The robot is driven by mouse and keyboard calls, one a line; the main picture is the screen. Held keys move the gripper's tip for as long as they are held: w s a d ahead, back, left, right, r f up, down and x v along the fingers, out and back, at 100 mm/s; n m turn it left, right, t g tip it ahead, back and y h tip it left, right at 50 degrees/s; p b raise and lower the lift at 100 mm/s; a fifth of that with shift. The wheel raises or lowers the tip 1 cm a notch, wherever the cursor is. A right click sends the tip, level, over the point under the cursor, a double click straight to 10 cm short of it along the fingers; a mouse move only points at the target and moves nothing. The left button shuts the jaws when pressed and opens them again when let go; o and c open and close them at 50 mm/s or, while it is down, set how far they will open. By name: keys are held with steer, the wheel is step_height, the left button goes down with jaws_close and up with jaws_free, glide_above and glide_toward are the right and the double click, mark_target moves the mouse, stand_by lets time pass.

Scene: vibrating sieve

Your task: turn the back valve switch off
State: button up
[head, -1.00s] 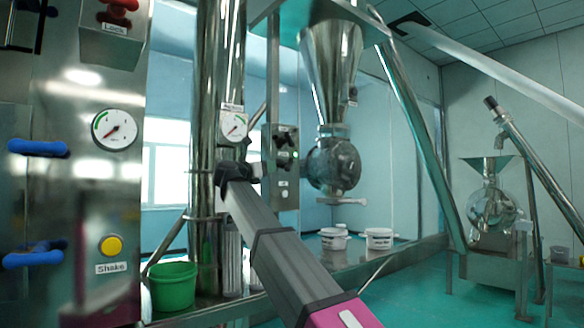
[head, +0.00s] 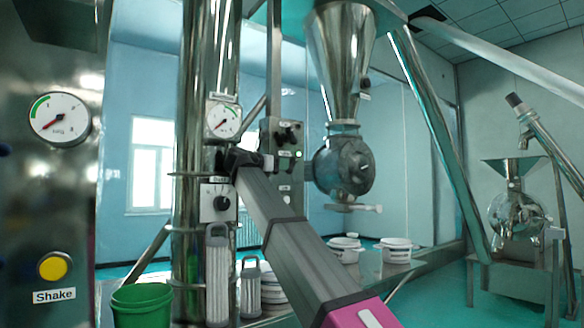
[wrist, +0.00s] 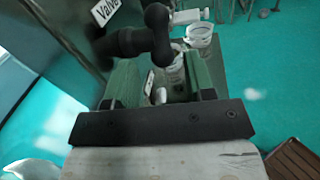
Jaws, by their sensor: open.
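A steel control box (head: 284,170) hangs on a post behind the tall pipe in the head view. It has a black knob (head: 289,134) near its top and a green light. My gripper (head: 252,160) is in front of the tall pipe, just left of the control box. In the wrist view my gripper (wrist: 161,78) is open, with the dark knob beyond and between its fingers. Whether they touch it, I cannot tell.
A panel with a gauge (head: 61,118) and yellow Shake button (head: 54,266) stands at left. A smaller knob box (head: 218,203) is on the tall pipe (head: 205,80). A green bucket (head: 141,304) is below. White tubs (head: 396,251) stand at right.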

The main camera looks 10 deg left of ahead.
mark_target(291, 166)
steer(key=x, duration=0.7)
steer(key=shift+c, duration=0.4)
steer(key=c, duration=0.8)
